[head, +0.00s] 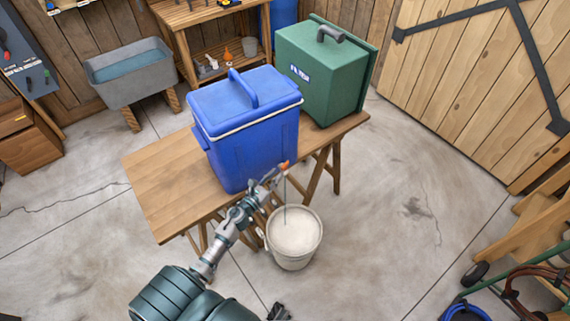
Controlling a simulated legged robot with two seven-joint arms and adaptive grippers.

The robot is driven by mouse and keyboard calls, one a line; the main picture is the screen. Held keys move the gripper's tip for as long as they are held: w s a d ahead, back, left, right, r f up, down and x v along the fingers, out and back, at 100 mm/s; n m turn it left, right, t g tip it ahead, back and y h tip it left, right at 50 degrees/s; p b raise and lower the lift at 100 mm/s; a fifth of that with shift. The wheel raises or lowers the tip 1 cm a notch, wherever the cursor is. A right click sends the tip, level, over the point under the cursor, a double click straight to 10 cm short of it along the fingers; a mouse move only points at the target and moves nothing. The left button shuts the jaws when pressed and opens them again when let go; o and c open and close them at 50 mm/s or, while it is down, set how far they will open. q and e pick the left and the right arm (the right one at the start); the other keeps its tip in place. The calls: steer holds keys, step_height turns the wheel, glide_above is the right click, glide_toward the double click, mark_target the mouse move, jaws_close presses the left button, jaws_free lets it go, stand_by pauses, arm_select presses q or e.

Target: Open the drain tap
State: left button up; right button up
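A blue cooler (247,135) with a lid and a top handle stands on a wooden table (160,195). A small orange tap part (284,165) shows low at its front right corner. My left gripper (275,177) is right at the tap and partly hides it and the cooler's lower corner. Its fingers are too small to tell whether they grip the tap. A thin grey line, perhaps liquid, runs down from the tap into a white bucket (272,244) on the floor. A dark tip at the bottom edge may be my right gripper (278,313).
A green box (320,75) stands behind the cooler on the table. A grey trough (125,75) and a wooden shelf (185,25) are at the back left. Coiled hoses (466,312) and a wooden frame lie at the lower right. The floor right of the bucket is clear.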

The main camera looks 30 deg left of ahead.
mark_target(282, 169)
arm_select(q)
steer(key=w, duration=0.7)
steer(key=shift+d, duration=0.3)
steer(key=shift+c, duration=0.3)
